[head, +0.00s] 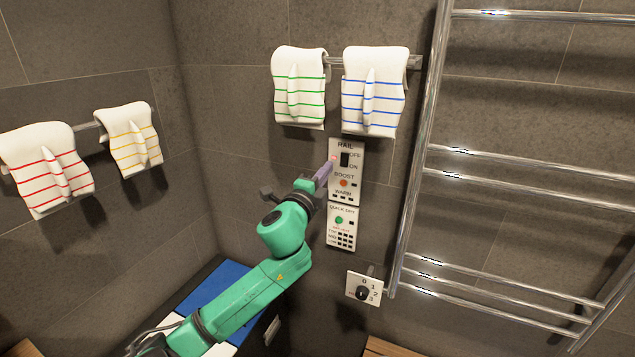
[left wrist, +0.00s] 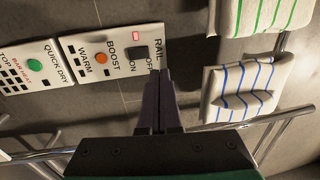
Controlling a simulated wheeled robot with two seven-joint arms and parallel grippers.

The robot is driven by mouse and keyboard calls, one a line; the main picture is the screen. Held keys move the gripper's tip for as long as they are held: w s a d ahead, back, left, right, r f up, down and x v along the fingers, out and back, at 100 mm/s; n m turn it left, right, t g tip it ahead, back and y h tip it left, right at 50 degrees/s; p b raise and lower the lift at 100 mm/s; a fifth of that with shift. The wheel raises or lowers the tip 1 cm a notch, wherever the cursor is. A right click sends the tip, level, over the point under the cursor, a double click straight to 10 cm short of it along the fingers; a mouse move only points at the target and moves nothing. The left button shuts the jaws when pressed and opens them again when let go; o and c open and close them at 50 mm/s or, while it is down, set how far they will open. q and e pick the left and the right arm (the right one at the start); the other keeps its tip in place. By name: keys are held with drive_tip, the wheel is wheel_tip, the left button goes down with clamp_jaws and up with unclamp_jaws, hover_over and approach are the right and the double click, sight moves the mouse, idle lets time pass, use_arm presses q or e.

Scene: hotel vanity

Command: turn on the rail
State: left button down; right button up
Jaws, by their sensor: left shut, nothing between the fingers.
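The RAIL panel (head: 337,190) is a white plate on the tiled wall, left of the chrome towel rail (head: 429,100). Its black rail switch (head: 345,160) has OFF marked at its upper end and ON at its lower end. A small pinkish-red light (head: 334,158) sits beside the switch. My left gripper (head: 328,167) is shut and empty, its fingertips just in front of the panel by the switch. My right gripper is not in view.
An orange BOOST button (head: 343,183) and WARM keys sit lower on the panel. Below are the QUICK DRY panel (head: 340,240) with a green button and a numbered dial (head: 362,293). Striped towels (head: 372,90) hang above.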

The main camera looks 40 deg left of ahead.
use_arm(q)
drive_tip(key=shift+r+b+v, duration=0.1)
drive_tip(key=shift+b+v, duration=0.05)
drive_tip(key=shift+v, duration=0.75)
drive_tip(key=shift+r+b+v, duration=0.15)
drive_tip(key=shift+v, duration=0.75)
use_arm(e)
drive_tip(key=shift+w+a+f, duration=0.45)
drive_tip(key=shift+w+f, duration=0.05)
